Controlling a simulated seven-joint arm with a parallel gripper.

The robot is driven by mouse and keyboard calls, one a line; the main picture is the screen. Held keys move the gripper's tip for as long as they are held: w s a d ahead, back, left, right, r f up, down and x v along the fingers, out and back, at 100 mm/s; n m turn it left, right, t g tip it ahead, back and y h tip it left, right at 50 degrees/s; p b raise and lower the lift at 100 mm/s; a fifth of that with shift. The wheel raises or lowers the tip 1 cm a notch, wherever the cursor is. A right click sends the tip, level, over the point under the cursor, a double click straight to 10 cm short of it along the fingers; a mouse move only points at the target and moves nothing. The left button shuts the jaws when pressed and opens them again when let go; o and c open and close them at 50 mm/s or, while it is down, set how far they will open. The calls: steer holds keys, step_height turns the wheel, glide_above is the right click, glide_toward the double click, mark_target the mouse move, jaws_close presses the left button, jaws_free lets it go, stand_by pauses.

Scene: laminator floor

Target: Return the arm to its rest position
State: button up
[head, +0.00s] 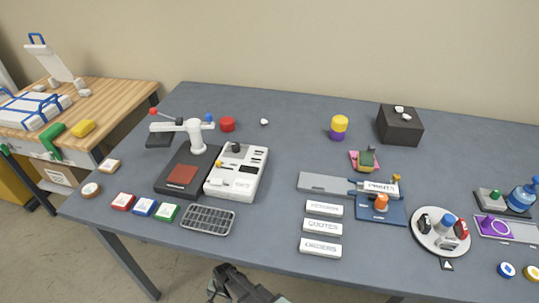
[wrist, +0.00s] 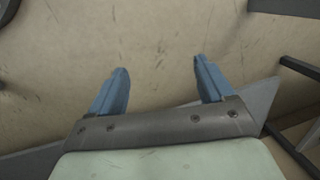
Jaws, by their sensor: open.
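My gripper (wrist: 160,75) shows in the wrist view with its two blue fingers wide apart and nothing between them. Below the fingers is bare, scuffed beige floor. In the head view a dark part of my arm (head: 245,287) shows at the bottom edge, in front of the table's near edge and apart from everything on it. The gripper's fingers cannot be made out there.
The grey table (head: 290,150) holds a black and white machine (head: 237,172), a wire tray (head: 208,220), label blocks (head: 321,228), a round turntable (head: 440,232) and a dark box (head: 400,125). A wooden bench (head: 120,92) stands left. The table's middle is clear.

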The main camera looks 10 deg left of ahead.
steer(key=d+g+h, duration=0.2)
steer(key=d, duration=2.6)
steer(key=s+d+r+g, duration=0.2)
steer(key=s+d, duration=0.4)
steer(key=d, duration=0.3)
steer(key=s+d+r+g, duration=0.1)
steer(key=s+d+r, duration=0.1)
steer(key=s+d, duration=0.3)
steer(key=d, duration=0.4)
steer(key=shift+s+d+r+g, duration=0.2)
steer(key=shift+s+g, duration=0.2)
